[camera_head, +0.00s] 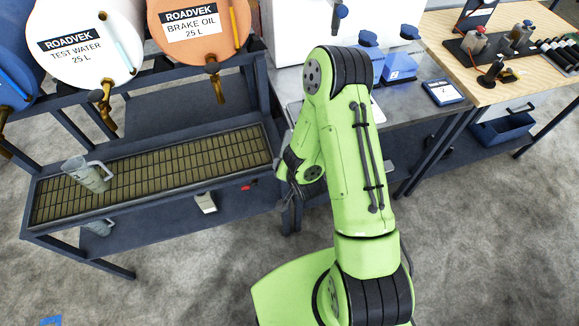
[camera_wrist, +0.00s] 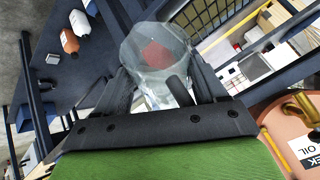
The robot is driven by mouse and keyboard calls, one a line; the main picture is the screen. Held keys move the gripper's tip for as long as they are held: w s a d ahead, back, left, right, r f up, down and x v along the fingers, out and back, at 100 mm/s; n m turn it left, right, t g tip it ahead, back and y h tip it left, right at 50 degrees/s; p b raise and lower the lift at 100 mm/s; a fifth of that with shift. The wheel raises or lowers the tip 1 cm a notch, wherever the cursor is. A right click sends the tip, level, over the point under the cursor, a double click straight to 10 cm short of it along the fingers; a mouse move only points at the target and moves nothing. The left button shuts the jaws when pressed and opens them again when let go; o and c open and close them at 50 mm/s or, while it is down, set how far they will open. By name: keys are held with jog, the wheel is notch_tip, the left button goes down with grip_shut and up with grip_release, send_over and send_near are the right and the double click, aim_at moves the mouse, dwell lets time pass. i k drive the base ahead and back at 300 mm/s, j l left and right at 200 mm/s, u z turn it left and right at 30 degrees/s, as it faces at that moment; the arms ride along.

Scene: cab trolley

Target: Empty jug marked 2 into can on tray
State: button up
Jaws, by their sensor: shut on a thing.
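My gripper (camera_wrist: 162,85) is shut on a clear jug (camera_wrist: 150,42) in the wrist view. I look at the jug from close by, and its wide end faces away from the wrist. Something reddish shows in or through it; I cannot tell which. No mark is readable on it. In the head view my gripper (camera_head: 289,194) is a dark shape left of my arm, and the held jug is hidden or too small to make out. Another clear jug (camera_head: 88,177) stands on the left end of the drain grating. I cannot pick out the can or its tray.
The drain grating (camera_head: 150,178) runs under drums with brass taps, including a brake oil drum (camera_head: 195,25). A jug-like item (camera_head: 98,228) sits on the shelf below. Blue devices (camera_head: 395,65) stand on the grey bench. Several small containers (camera_wrist: 68,40) show in the wrist view.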

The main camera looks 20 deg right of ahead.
aim_at(192, 160)
jog(key=i+j+z, duration=0.1)
jog(key=j+z, duration=1.75)
jog(key=k+l, duration=0.05)
jog(key=l, duration=0.1)
